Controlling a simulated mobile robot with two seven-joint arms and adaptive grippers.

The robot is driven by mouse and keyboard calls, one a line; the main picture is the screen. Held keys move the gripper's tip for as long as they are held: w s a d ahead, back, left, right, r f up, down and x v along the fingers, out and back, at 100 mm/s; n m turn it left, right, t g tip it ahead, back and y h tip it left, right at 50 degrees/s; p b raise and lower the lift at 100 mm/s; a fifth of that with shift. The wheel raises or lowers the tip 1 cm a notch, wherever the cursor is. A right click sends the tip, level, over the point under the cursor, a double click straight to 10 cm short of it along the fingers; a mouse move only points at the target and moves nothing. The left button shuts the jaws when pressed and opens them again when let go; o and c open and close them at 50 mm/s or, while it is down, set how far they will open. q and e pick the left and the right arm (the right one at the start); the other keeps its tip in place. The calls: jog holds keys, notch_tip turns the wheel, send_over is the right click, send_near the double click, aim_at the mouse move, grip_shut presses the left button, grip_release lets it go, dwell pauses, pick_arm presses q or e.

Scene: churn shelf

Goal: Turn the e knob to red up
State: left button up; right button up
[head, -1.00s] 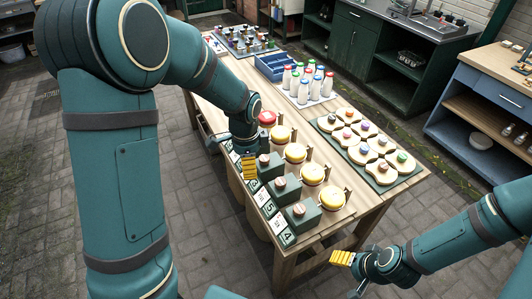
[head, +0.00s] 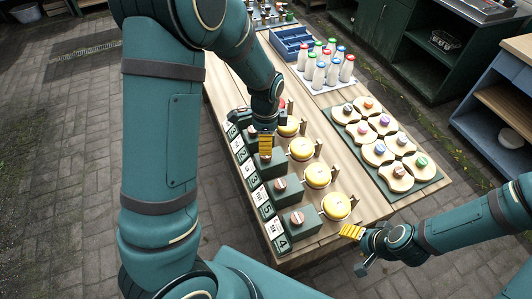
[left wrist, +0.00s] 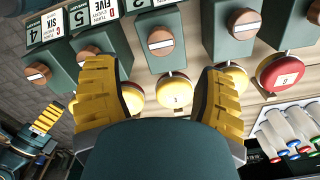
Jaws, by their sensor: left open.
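A row of green boxes, each with a round reddish knob crossed by a pale bar, runs along the bench's near left edge. Two clear knobs in the head view are the front one (head: 297,218) and the one behind it (head: 281,186). I cannot read which label is e. My left gripper (head: 265,144) is over the row, covering part of a box behind these. In the left wrist view its yellow fingers (left wrist: 160,95) are wide apart and empty, with a knob (left wrist: 160,41) just beyond the gap. My right gripper (head: 352,232) is beside the front bench corner; its opening is unclear.
Yellow domes (head: 318,176) stand right behind the boxes, and a red one (left wrist: 281,72) shows in the left wrist view. Label plates (head: 267,210) line the bench edge. A board of round wooden pieces (head: 379,152) and several capped bottles (head: 319,76) stand farther right and back.

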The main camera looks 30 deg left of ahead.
aim_at(266, 157)
pick_arm(q)
notch_tip(266, 157, down, 8)
jog(key=shift+w, duration=0.1)
dwell(0.4)
grip_shut()
